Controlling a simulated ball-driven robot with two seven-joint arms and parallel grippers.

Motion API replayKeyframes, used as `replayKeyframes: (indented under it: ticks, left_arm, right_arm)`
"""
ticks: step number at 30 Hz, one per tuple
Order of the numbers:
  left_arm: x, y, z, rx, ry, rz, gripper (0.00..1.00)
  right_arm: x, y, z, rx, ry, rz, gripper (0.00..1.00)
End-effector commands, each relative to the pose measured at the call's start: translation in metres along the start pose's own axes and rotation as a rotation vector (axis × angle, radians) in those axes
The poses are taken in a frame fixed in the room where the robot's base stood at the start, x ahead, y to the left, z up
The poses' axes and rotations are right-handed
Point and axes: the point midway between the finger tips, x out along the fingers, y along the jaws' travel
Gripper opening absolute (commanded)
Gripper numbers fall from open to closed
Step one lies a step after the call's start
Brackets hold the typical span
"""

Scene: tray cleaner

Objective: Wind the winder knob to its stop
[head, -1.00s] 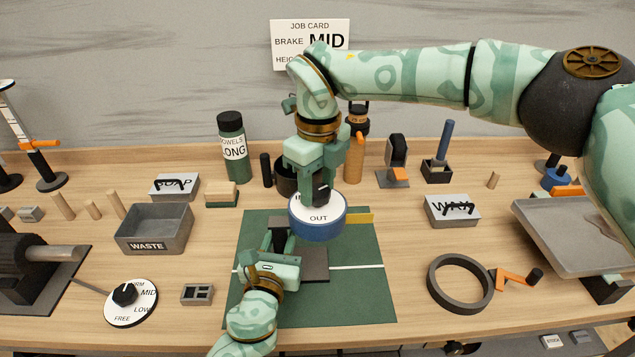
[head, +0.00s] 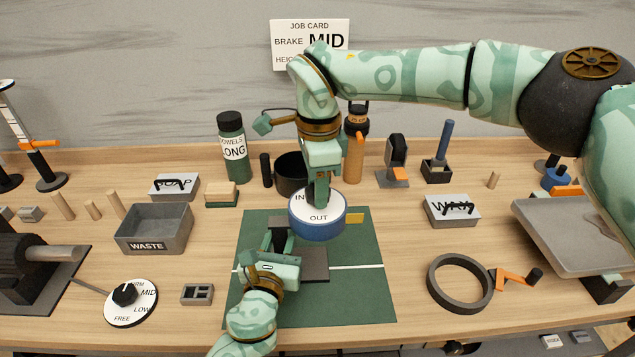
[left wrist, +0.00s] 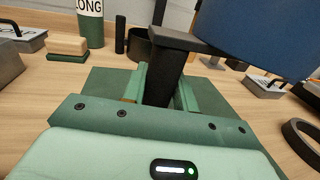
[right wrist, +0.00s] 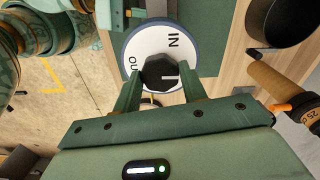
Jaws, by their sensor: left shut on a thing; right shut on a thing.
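The winder is a blue drum (head: 318,229) with a white top face marked IN and OUT, above the green mat. Its black knob (right wrist: 160,72) shows in the right wrist view between the fingers of my right gripper (right wrist: 160,85), which is shut on it. In the head view my right gripper (head: 319,194) comes down from above and hides the knob. My left gripper (head: 281,238) is low in front of the drum. In the left wrist view it is shut on a black upright handle (left wrist: 164,78) with a flat top, beside the blue drum (left wrist: 262,32).
The green mat (head: 355,295) has a white line and free room at its front right. A grey waste bin (head: 154,231) and a brake dial (head: 130,303) are left. A dark ring (head: 434,290) and a grey tray (head: 570,240) are right. Bottles stand behind.

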Motion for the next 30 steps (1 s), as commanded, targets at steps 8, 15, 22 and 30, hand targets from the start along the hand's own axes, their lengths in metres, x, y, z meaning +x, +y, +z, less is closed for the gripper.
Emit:
replayKeyframes:
  ticks: [8,15,22,30]
  left_arm:
    - [0.0001,0.0011,0.0002,0.0,-0.001,0.002,0.0]
    - [0.0,0.0012,0.0001,0.0,0.0,0.002,0.0]
    - [0.0,0.0012,0.0001,0.001,0.0,0.002,0.0]
    - [0.0,0.0012,0.0,0.001,0.0,0.002,0.0]
  right_arm:
    - [-0.0001,-0.0014,-0.0019,-0.259,0.004,-0.003,0.19]
    - [-0.0001,-0.0016,-0.0021,-0.488,0.005,-0.002,0.19]
    - [-0.0002,-0.0018,-0.0022,-0.702,0.006,-0.001,0.19]
    - [-0.0002,-0.0019,-0.0022,-0.913,0.007,0.0,0.19]
